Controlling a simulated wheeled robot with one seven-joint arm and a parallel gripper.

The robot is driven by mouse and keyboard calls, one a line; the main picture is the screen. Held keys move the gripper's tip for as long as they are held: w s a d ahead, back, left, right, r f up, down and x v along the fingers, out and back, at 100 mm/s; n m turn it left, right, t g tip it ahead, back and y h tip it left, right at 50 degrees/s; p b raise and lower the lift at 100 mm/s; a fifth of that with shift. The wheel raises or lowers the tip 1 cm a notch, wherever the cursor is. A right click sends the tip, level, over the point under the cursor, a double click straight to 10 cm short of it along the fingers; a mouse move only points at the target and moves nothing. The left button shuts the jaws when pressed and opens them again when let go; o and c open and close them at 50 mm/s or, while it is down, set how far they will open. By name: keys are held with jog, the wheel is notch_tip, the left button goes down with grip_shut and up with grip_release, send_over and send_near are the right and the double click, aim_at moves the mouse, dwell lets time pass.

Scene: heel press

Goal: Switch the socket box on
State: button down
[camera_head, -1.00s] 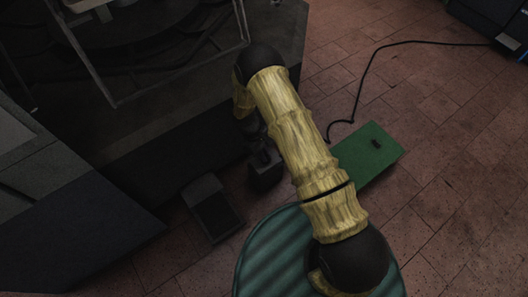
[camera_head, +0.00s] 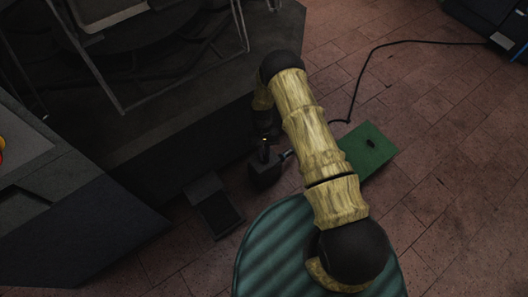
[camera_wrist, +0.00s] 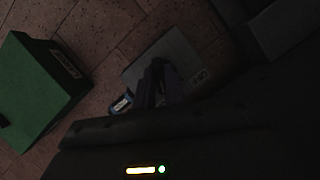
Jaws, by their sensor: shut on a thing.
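A green box (camera_head: 375,157) with a small dark switch-like piece (camera_head: 371,144) on top lies on the floor, right of my arm; my arm hides part of it. It also shows at the left of the wrist view (camera_wrist: 35,85), with a white label on one side. My gripper (camera_head: 264,152) points down at a small dark box (camera_head: 265,174) left of the green one.
A blue-ended piece (camera_wrist: 122,103) sticks out beside the grey box. A dark pedal-like unit (camera_head: 215,207) lies left of it. A large dark machine (camera_head: 180,135) stands behind. A black cable (camera_head: 362,75) runs across the floor to the green box.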

jog(key=shift+m, duration=0.6)
jog(key=shift+y, duration=0.3)
jog(key=c, duration=1.5)
grip_release()
jog(key=shift+o, duration=0.2)
jog(key=p+v, duration=0.5)
jog(key=v, duration=1.2)
jog(key=shift+r+p, duration=0.25)
jog(key=shift+p, duration=0.15)
